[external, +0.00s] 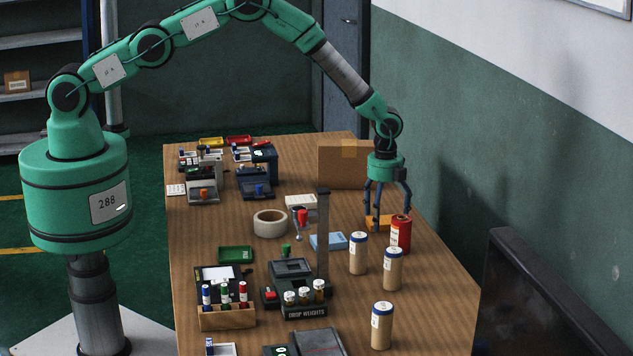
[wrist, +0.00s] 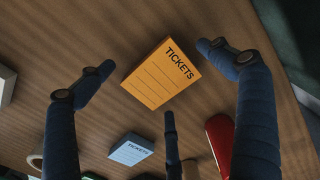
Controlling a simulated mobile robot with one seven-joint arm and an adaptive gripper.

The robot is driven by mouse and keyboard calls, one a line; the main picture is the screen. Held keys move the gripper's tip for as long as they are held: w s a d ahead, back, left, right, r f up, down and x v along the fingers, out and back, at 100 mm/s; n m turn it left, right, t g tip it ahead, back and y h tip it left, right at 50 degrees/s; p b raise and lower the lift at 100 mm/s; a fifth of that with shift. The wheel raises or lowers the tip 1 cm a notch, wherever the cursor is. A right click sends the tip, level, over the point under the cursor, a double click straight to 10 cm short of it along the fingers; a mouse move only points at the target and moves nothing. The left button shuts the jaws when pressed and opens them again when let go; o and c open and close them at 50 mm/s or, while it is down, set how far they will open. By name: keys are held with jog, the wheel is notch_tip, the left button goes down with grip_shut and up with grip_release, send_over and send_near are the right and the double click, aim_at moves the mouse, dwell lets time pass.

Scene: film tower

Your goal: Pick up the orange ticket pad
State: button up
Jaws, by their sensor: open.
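The orange ticket pad (wrist: 162,75) lies flat on the wooden table, with "TICKETS" printed along one edge. In the external view the pad (external: 379,222) is partly hidden behind my gripper's fingers. My gripper (external: 387,212) points down over it. In the wrist view my gripper (wrist: 160,95) has its dark blue fingers spread apart, with the pad in the gap between them and no finger visibly closed on it. The exact height of the fingertips above the table is hard to tell.
A red cylinder (external: 401,234) stands close to the pad, at its right front. A blue ticket pad (external: 328,241) lies to the left. Several tan cylinders (external: 358,254) stand in front. A cardboard box (external: 341,167) stands behind. A tape roll (external: 270,223) lies farther left.

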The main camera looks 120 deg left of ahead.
aim_at(384, 220)
jog(key=shift+c, duration=0.3)
jog(key=c, duration=1.5)
jog(key=shift+r, duration=0.15)
jog(key=shift+r, duration=1.45)
jog(key=shift+s+d+r, duration=0.15)
jog(key=shift+s+r, duration=0.05)
jog(key=shift+r, duration=0.05)
jog(key=s+d, duration=0.3)
jog(key=s, duration=0.1)
jog(key=s+d+r, duration=0.1)
jog(key=s+d, duration=0.2)
jog(key=s, duration=0.1)
jog(key=s+d+p, duration=0.1)
jog(key=s+d, duration=0.2)
jog(key=s, duration=0.1)
jog(key=shift+s+d+r, duration=0.1)
jog(key=shift+s+r, duration=0.05)
jog(key=shift+s, duration=0.1)
